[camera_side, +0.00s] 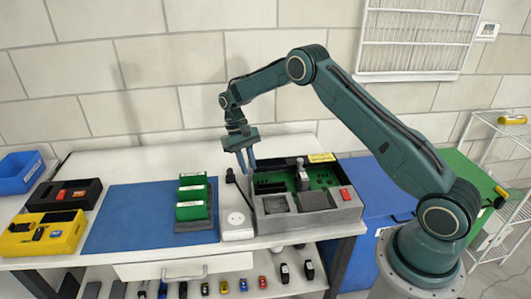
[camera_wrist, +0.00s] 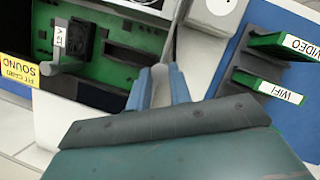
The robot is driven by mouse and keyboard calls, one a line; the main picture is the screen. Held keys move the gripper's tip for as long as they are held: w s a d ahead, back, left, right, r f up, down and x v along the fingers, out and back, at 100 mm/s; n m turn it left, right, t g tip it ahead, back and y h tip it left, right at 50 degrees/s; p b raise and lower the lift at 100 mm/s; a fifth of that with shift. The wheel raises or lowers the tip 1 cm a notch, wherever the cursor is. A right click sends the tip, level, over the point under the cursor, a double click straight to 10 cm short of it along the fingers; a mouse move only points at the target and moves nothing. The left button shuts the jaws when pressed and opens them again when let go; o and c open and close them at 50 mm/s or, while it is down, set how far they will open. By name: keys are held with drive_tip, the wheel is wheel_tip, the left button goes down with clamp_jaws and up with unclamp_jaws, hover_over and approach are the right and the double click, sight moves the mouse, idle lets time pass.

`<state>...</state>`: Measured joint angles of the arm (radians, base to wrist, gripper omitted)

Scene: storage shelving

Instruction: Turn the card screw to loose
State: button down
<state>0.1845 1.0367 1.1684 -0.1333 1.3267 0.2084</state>
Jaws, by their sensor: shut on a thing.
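The open grey computer case (camera_side: 345,212) stands on the bench with a green circuit board (camera_side: 320,180) inside. It also shows in the wrist view (camera_wrist: 178,42). My gripper (camera_side: 247,172) points down at the case's left wall in the side view. In the wrist view my gripper (camera_wrist: 160,82) has its two blue fingers close together at the case wall, with a small pale thing between the tips. This is where the card screw seems to be; the fingers mostly hide it, and its turn cannot be read.
Green cards stand in a dark rack (camera_side: 195,225) on the blue mat (camera_side: 125,215); the wrist view shows a VIDEO card (camera_wrist: 285,45) and a WIFI card (camera_wrist: 268,88). A white box with a round dial (camera_side: 237,220) stands beside the case. A yellow SOUND label (camera_wrist: 18,68) is on the case.

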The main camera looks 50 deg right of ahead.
drive_tip(key=shift+a+n+h, duration=0.15)
drive_tip(key=shift+n+h, duration=0.35)
drive_tip(key=shift+n, duration=1.1)
drive_tip(key=c, duration=1.3)
unclamp_jaws()
drive_tip(key=shift+d+m+y, duration=0.2)
drive_tip(key=shift+m+y, duration=0.4)
drive_tip(key=shift+m, duration=1.2)
drive_tip(key=shift+m, duration=0.6)
